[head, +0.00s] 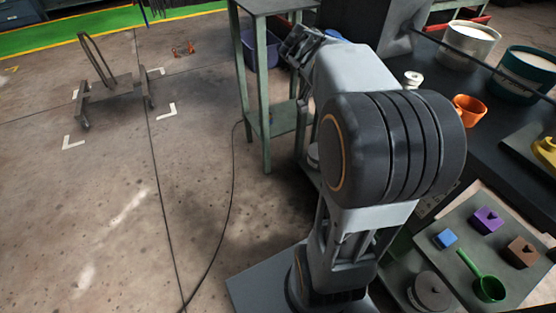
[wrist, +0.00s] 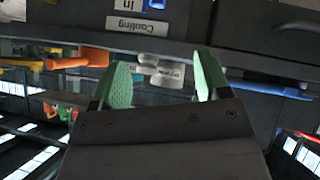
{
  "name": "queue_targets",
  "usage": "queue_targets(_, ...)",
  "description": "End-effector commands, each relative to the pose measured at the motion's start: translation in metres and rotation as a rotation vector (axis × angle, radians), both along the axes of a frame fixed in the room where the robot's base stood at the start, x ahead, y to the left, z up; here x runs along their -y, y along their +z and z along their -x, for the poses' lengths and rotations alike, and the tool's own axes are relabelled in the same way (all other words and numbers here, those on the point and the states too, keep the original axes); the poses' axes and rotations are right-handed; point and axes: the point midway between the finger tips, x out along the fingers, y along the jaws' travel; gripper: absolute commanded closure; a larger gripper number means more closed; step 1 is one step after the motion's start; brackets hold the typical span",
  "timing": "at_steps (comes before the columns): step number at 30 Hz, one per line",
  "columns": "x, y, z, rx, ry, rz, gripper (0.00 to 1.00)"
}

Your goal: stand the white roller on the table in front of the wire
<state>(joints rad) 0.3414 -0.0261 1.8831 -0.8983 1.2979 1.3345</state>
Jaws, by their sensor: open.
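The white roller (head: 413,79) is a small spool-like piece on the dark table, just right of my arm's big joint in the head view. In the wrist view, which looks upside down, the pale roller (wrist: 165,72) shows beyond and between the fingertips, with no contact visible. My gripper (wrist: 162,60) has its two green fingers spread apart with nothing held. In the head view my gripper is hard to make out behind my arm. A thin dark line (head: 480,66) runs across the table behind the roller; it may be the wire.
An orange cup (head: 469,109) stands right of the roller, and also shows in the wrist view (wrist: 80,60). White (head: 466,44) and teal (head: 526,75) tubs stand behind. A lower tray (head: 460,225) holds small blocks and a green ladle (head: 488,287). The floor at left is mostly open.

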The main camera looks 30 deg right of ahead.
Motion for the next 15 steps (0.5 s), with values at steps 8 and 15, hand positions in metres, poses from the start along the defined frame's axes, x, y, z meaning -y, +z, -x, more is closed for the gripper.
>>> queue_targets(8, -0.157, -0.079, 0.029, -0.211, 0.812, -0.491, 0.30)
queue_targets(15, -0.232, -0.113, 0.057, -0.234, 1.272, -0.627, 0.30)
